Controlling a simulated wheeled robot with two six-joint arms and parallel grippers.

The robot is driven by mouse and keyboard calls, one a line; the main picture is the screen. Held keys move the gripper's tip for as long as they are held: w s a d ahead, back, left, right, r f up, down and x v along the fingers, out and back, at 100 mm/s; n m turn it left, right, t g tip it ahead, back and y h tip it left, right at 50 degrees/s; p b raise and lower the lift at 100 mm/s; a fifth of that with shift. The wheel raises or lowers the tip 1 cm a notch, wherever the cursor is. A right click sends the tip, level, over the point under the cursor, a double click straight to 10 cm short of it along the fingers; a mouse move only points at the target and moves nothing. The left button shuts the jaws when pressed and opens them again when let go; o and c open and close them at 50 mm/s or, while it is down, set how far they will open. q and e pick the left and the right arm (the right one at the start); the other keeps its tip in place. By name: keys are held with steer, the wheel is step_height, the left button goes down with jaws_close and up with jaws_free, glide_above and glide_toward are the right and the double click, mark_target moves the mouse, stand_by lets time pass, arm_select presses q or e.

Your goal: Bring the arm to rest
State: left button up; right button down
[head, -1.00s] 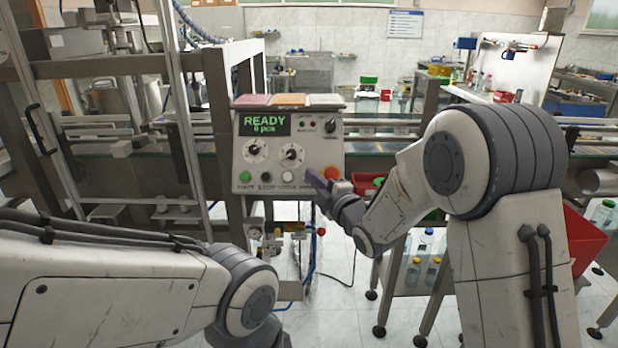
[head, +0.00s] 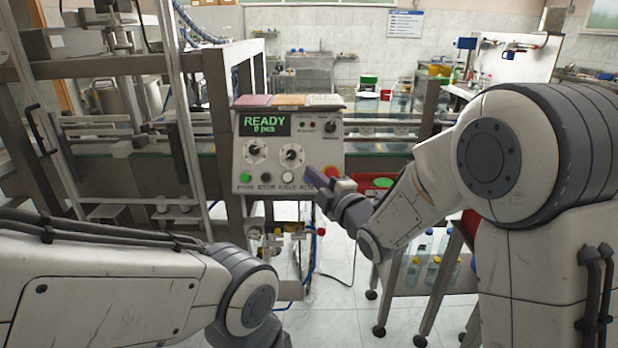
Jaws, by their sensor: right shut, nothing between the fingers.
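My right gripper (head: 318,181) is shut and empty. It is in front of the lower right part of the control panel (head: 262,157), and its fingers hide the panel's lower right corner. I cannot tell whether the fingertips touch the panel. The panel's screen (head: 264,124) reads READY in green. Below the screen are two dials and a row of buttons, with a green button (head: 245,177) at the left and a white button (head: 288,177) further right. My left arm comes in at the lower left, and its gripper is out of view.
A metal machine frame (head: 218,130) stands at the left, and a conveyor (head: 385,163) runs behind the panel. A trolley with bottles (head: 412,270) stands at the right, partly behind my right arm. Tiled floor shows below.

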steer(key=s+a+f+m+g+h+p, duration=0.1)
steer(key=s+f+m+g+h+p, duration=0.3)
steer(key=s, duration=0.5)
steer(key=s+f+m+g+h+p, duration=0.1)
steer(key=s+m+g+p, duration=0.1)
steer(key=s+m+g, duration=0.45)
steer(key=s+d+m+g+h+p, duration=0.1)
steer(key=s+d+m+g, duration=0.1)
steer(key=s, duration=0.9)
steer(key=s+d+m+g+h+p, duration=0.1)
steer(key=s+d+g+h, duration=0.1)
steer(key=s, duration=0.9)
steer(key=shift+s+d+f+m+g, duration=0.2)
steer(key=shift+d+m+g, duration=0.2)
steer(key=shift+g, duration=0.35)
steer(key=shift+w, duration=0.1)
